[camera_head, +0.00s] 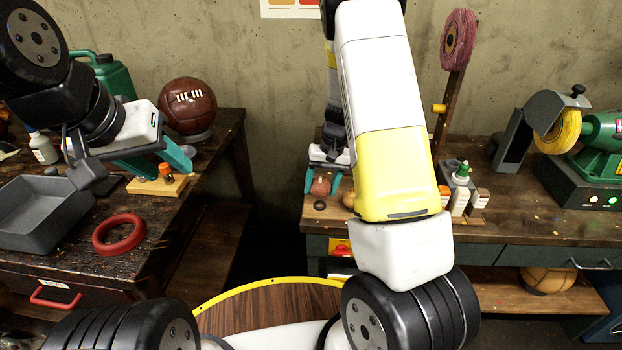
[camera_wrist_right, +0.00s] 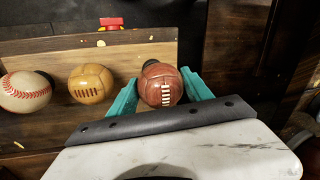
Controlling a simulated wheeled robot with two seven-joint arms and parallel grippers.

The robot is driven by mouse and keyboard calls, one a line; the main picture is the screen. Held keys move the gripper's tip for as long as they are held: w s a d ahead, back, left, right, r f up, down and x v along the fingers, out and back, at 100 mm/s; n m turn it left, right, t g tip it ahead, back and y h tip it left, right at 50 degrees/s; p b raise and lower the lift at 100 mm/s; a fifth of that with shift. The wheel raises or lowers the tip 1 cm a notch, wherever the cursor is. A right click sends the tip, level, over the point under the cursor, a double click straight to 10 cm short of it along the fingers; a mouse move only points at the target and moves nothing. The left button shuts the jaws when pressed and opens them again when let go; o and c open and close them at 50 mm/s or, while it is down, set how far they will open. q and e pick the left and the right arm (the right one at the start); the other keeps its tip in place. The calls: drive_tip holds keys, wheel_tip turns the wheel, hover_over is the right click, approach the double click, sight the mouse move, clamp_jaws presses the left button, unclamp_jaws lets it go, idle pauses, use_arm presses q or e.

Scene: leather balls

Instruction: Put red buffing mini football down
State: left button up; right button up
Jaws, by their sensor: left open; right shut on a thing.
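The red-brown mini football (camera_wrist_right: 161,85) with pale laces sits between the teal fingers of my right gripper (camera_head: 322,189), which is shut on it. In the head view the small football (camera_head: 321,186) shows at the left end of the right-hand workbench. In the wrist view it is over the right end of a wooden board (camera_wrist_right: 60,47); I cannot tell whether it touches the board.
A tan ball (camera_wrist_right: 91,84) and a baseball (camera_wrist_right: 26,92) lie left of the football in the wrist view. Small bottles (camera_head: 460,190) and a green buffing machine (camera_head: 600,135) stand on the right workbench. A large brown ball (camera_head: 188,107), grey tray (camera_head: 45,215) and red ring (camera_head: 119,234) occupy the left table.

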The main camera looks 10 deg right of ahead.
sight(321, 195)
drive_tip(key=shift+d+x, duration=0.15)
drive_tip(key=shift+x, duration=0.55)
drive_tip(key=shift+d+x, duration=0.15)
drive_tip(key=shift+x, duration=0.55)
drive_tip(key=shift+f, duration=0.15)
drive_tip(key=shift+f, duration=0.15)
drive_tip(key=o, duration=1.1)
